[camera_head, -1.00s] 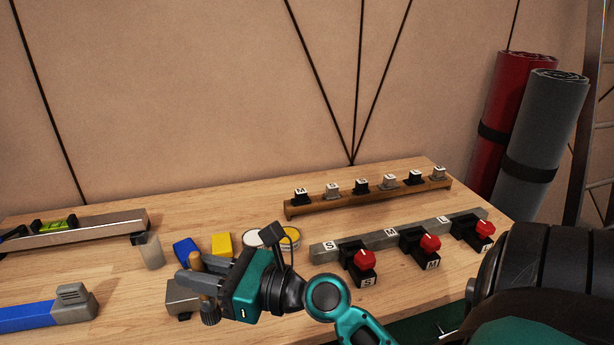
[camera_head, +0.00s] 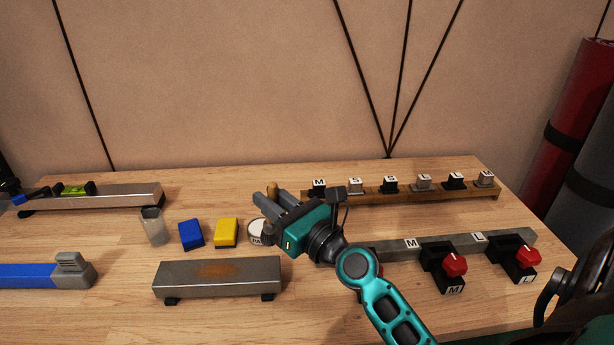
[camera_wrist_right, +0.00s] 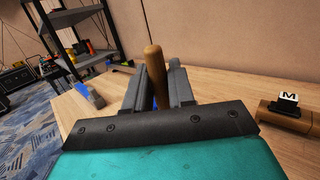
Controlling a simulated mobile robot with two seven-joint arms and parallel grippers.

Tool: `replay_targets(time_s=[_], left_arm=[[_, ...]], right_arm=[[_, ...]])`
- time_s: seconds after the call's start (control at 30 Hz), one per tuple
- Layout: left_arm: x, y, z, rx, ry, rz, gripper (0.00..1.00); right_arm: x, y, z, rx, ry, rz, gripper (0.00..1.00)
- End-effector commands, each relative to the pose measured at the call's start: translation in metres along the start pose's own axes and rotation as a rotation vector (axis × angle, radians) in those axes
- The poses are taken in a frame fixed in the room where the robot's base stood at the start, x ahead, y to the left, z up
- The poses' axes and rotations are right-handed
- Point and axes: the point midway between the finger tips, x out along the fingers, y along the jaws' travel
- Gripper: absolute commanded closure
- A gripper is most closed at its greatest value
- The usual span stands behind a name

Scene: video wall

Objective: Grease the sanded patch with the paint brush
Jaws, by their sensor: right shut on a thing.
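The steel bar (camera_head: 216,287) stands on small feet at the front of the bench, with a rusty-brown patch (camera_head: 222,271) on its top. My right gripper (camera_head: 262,202) is shut on the paint brush, whose wooden handle (camera_head: 272,189) stands up between the fingers. The handle also shows upright in the right wrist view (camera_wrist_right: 155,72). The brush is behind and to the right of the bar, near a pale round tin (camera_head: 257,228). The gripper partly covers this tin, and the bristles cannot be made out clearly.
A clear cup (camera_head: 153,227), a blue block (camera_head: 191,235) and a yellow block (camera_head: 227,232) stand behind the bar. A rail with red knobs (camera_head: 454,265) lies at right, with a wooden lettered rack (camera_head: 400,188) behind it. Bare wood lies around the bar.

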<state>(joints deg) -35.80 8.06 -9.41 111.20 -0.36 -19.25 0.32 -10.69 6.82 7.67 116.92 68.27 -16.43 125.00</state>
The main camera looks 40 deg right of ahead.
Motion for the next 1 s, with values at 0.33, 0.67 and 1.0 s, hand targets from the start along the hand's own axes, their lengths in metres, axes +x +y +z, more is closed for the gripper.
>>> replay_targets(time_s=[0.33, 0.67, 1.0], left_arm=[[0.008, -0.001, 0.012, 0.000, 0.000, -0.002, 0.23], [0.013, -0.001, 0.019, 0.001, -0.001, -0.003, 0.23], [0.029, -0.001, 0.043, 0.002, -0.001, -0.003, 0.23]], right_arm=[[0.030, -0.092, -0.015, -0.040, -0.189, -0.419, 1.00], [0.029, -0.105, -0.024, -0.051, -0.218, -0.486, 1.00], [0.024, -0.106, -0.058, -0.051, -0.218, -0.484, 1.00]])
